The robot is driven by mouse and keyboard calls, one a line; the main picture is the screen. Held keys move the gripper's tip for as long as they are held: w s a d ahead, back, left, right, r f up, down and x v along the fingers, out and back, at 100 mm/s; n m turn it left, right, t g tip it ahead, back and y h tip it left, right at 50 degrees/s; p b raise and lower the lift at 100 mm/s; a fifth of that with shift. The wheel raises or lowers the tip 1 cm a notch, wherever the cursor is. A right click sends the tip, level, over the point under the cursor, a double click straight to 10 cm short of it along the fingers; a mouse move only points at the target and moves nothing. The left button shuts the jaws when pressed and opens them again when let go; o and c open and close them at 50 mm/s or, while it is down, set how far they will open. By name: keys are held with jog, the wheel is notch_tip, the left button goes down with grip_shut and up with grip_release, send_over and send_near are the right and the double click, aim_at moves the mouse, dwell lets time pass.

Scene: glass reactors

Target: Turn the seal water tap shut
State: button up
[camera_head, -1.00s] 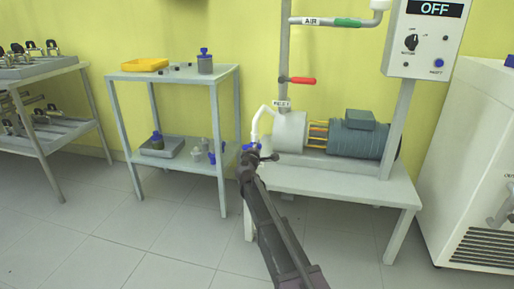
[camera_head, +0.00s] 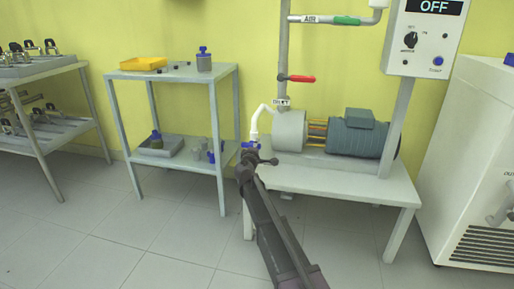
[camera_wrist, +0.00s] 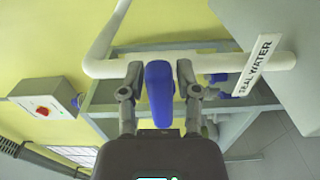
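The seal water tap has a blue handle (camera_wrist: 159,95) on a white pipe (camera_wrist: 108,68) with a "SEAL WATER" label (camera_wrist: 252,66). In the wrist view the handle stands across the pipe's line. My gripper (camera_wrist: 160,75) has one finger on each side of the handle, with narrow gaps showing, so it looks open around it. In the head view the blue tap handle (camera_head: 250,145) shows at the pump's left, just beyond my gripper (camera_head: 258,160), whose dark arm partly hides the tap.
A pump with a grey motor (camera_head: 358,137) stands on a white bench (camera_head: 340,183). A red-handled valve (camera_head: 300,79) is above. A control box (camera_head: 425,45) reads OFF. A shelf cart (camera_head: 115,76) with bottles stands left, a white cabinet (camera_head: 470,150) right.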

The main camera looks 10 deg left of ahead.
jog(key=shift+o, duration=0.4)
jog(key=shift+s, duration=0.2)
jog(key=s+a, duration=0.1)
jog(key=s, duration=1)
jog(key=shift+s+a, duration=0.3)
